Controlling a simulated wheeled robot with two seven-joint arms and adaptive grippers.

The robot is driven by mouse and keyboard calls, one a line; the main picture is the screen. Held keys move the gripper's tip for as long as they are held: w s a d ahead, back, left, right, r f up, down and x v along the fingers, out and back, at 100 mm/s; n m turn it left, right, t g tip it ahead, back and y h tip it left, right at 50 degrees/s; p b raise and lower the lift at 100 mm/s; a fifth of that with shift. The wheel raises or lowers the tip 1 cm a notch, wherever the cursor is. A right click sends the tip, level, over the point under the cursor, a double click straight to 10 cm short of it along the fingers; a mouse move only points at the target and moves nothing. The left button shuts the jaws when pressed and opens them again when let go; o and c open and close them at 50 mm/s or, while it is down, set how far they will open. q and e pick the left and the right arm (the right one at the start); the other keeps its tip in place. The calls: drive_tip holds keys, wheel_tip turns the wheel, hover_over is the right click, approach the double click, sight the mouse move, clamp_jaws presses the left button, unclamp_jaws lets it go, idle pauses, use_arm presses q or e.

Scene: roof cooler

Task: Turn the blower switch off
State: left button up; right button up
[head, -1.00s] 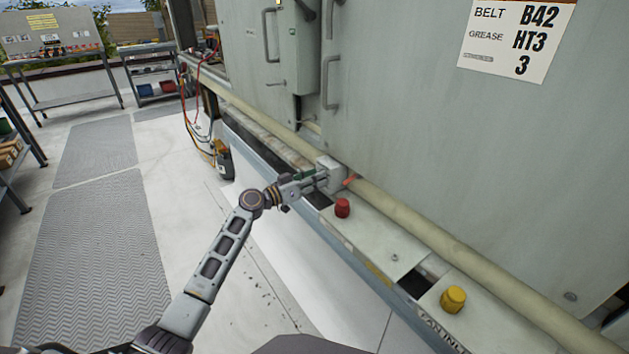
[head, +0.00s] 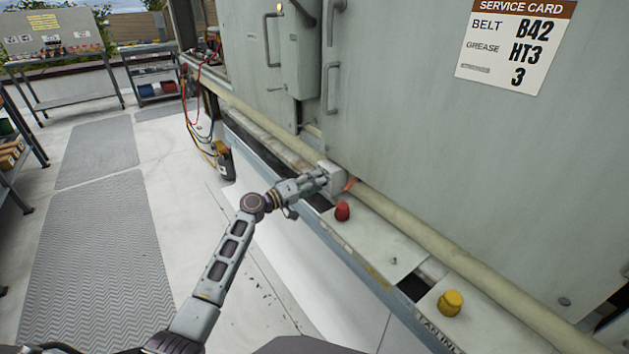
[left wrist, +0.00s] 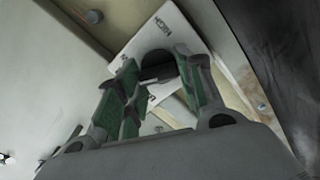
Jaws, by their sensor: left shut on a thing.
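The blower switch appears to be the small grey box (head: 334,176) low on the cabinet front, with a red-orange part (head: 350,185) at its right side. In the head view my left gripper (head: 322,178) is at the box's left face. In the left wrist view a white plate with small lettering (left wrist: 180,32) fills the area ahead, with a dark knob or lever (left wrist: 158,70) on it. The green-padded fingers of my left gripper (left wrist: 160,88) are shut on this dark part, which they partly hide. My right gripper is not in view.
A red knob (head: 342,212) and a yellow knob (head: 450,303) stand on the ledge nearby. A pale pipe (head: 420,235) runs along the cabinet. Hoses (head: 205,140) hang farther back. The floor (head: 170,205) at left is open.

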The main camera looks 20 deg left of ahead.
use_arm(q)
drive_tip(key=n+p, duration=0.1)
drive_tip(key=n, duration=0.2)
drive_tip(key=shift+f+n+p, duration=0.15)
drive_tip(key=shift+n+p, duration=0.85)
drive_tip(key=shift+n, duration=0.5)
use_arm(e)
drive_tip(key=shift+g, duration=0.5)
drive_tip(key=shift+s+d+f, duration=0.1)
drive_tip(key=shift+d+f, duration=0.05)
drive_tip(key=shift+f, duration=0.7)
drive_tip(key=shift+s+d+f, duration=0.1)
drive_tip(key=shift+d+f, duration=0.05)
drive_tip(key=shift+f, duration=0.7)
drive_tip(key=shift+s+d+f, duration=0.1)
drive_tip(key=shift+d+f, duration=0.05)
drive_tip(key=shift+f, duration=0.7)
use_arm(q)
drive_tip(key=o, duration=1)
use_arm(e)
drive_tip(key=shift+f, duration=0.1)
use_arm(q)
drive_tip(key=shift+a, duration=0.1)
drive_tip(key=shift+v, duration=5.95)
